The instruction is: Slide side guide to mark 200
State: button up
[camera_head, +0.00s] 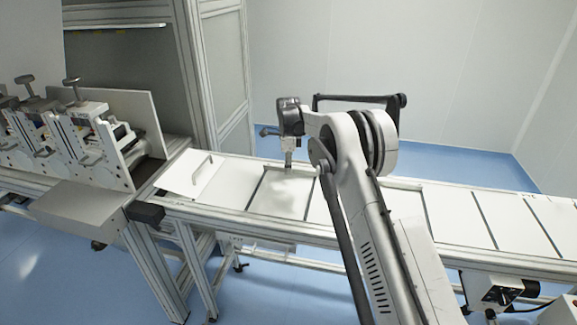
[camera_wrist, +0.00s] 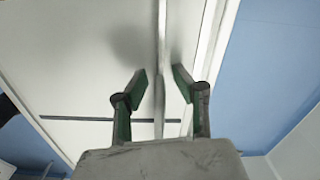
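The side guide appears to be the thin pale bar (camera_wrist: 161,45) running lengthwise over the white belt in the wrist view. It also shows in the head view (camera_head: 402,184), near the far edge of the conveyor, partly hidden by my arm. My gripper (camera_wrist: 160,84) is open, with one green-padded finger on each side of the bar and a visible gap to each. In the head view my gripper (camera_head: 288,164) points down over the belt near the guide. I cannot make out a scale or the mark 200 in either view.
The white conveyor (camera_head: 458,212) with dark cross strips runs left to right. A white plate with a handle (camera_head: 190,176) lies at its left end. A machine with several clamp knobs (camera_head: 75,130) stands farther left. A control box (camera_head: 490,290) hangs below the front rail.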

grip_shut()
jog(key=shift+s+a+b, duration=0.25)
jog(key=shift+s+b, duration=0.1)
jog(key=shift+s, duration=0.35)
jog(key=shift+s+a+b, duration=0.2)
jog(key=shift+s+b, duration=0.1)
jog(key=shift+s, duration=0.35)
jog(key=shift+o, duration=1.3)
grip_release()
jog(key=shift+r, duration=0.1)
